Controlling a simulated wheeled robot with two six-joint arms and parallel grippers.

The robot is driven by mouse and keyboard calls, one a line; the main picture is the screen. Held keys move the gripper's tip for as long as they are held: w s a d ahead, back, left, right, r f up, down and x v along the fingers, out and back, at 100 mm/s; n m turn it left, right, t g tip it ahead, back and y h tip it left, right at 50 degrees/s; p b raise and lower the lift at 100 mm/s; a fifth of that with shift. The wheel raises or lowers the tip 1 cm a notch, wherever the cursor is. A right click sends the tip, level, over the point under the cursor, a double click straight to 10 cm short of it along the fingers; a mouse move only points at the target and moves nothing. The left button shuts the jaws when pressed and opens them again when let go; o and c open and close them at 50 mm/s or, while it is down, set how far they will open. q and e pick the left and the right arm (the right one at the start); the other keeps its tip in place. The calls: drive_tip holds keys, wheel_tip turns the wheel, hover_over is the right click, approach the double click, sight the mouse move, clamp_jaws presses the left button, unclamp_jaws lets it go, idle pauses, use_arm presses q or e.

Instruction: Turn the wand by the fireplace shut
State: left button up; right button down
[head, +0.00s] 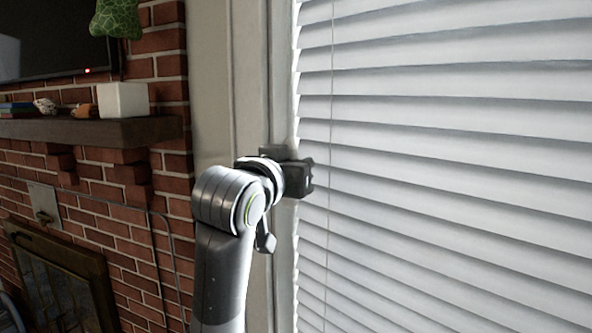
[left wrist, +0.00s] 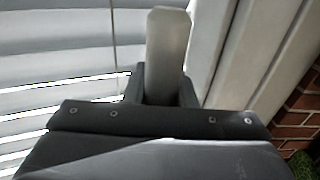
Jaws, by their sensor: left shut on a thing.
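The window blind (head: 440,130) fills the right of the head view with wide white slats. The slats are tilted, and bright gaps show between some of them in the left wrist view (left wrist: 40,97). My left gripper (head: 303,178) is at the blind's left edge, by the window frame. In the left wrist view, my left gripper (left wrist: 163,88) is shut on the pale flat wand (left wrist: 168,45), which stands upright between its fingers. In the head view the gripper hides the held part of the wand. My right gripper is not in view.
The window frame (head: 247,80) stands just left of the gripper. Further left is a brick fireplace with a wooden mantel (head: 85,131) bearing a white cube (head: 123,100) and small ornaments. A green patterned thing (head: 116,18) hangs above, near a dark screen (head: 50,40).

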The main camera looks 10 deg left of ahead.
use_arm(q)
drive_tip(key=shift+a+n+y, duration=0.1)
drive_tip(key=shift+n+y, duration=0.4)
drive_tip(key=shift+y, duration=0.3)
drive_tip(key=o, duration=0.9)
drive_tip(key=shift+w, duration=0.1)
drive_tip(key=shift+o, duration=0.2)
